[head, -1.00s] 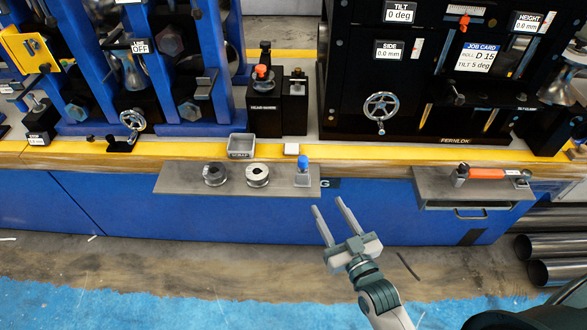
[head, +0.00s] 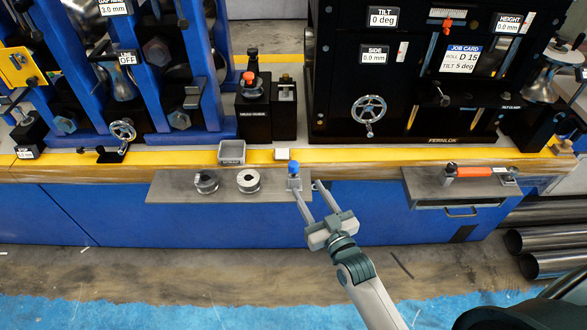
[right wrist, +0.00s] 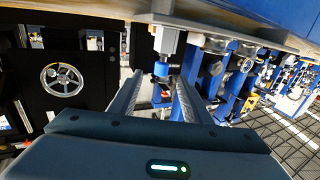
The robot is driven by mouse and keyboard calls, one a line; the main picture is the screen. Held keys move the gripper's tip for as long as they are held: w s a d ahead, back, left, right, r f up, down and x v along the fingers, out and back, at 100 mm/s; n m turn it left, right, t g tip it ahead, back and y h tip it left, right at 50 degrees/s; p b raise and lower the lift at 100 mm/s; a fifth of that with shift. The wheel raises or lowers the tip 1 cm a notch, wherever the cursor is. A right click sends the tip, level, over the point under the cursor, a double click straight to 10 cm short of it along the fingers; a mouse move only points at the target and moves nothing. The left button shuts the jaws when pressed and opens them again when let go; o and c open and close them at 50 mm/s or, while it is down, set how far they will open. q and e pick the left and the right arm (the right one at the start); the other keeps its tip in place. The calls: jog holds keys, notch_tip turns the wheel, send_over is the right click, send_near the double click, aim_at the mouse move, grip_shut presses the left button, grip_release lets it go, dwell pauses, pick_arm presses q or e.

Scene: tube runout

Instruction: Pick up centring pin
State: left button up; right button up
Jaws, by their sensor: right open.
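The centring pin (head: 294,169), a small piece with a blue top, stands upright in a grey block at the right end of the grey shelf. My right gripper (head: 307,187) is open and empty, its fingers pointing at that shelf end. In the head view the left-hand fingertip overlaps the block just below the blue top; the other is to its right. In the right wrist view the blue top (right wrist: 161,68) appears between the spread fingertips (right wrist: 160,80). Whether a finger touches the pin I cannot tell. My left gripper is not in view.
Two grey metal rollers (head: 248,181) sit on the shelf (head: 172,188) left of the pin. An orange-handled tool (head: 474,171) lies on another shelf at right.

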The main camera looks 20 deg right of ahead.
aim_at(296, 172)
jog(key=w, duration=0.4)
jog(key=shift+w+a+p, duration=0.1)
jog(key=shift+a+p, duration=0.15)
jog(key=shift+p, duration=0.05)
jog(key=shift+w, duration=0.45)
jog(key=shift+w+a, duration=0.1)
jog(key=shift+w, duration=0.1)
jog(key=shift+w+a, duration=0.1)
jog(key=shift+w, duration=0.15)
jog(key=w, duration=0.1)
jog(key=w+p, duration=0.1)
jog(key=w, duration=0.1)
jog(key=shift+w+a+f, duration=0.1)
jog(key=shift+w+a, duration=0.25)
jog(key=shift+w, duration=0.3)
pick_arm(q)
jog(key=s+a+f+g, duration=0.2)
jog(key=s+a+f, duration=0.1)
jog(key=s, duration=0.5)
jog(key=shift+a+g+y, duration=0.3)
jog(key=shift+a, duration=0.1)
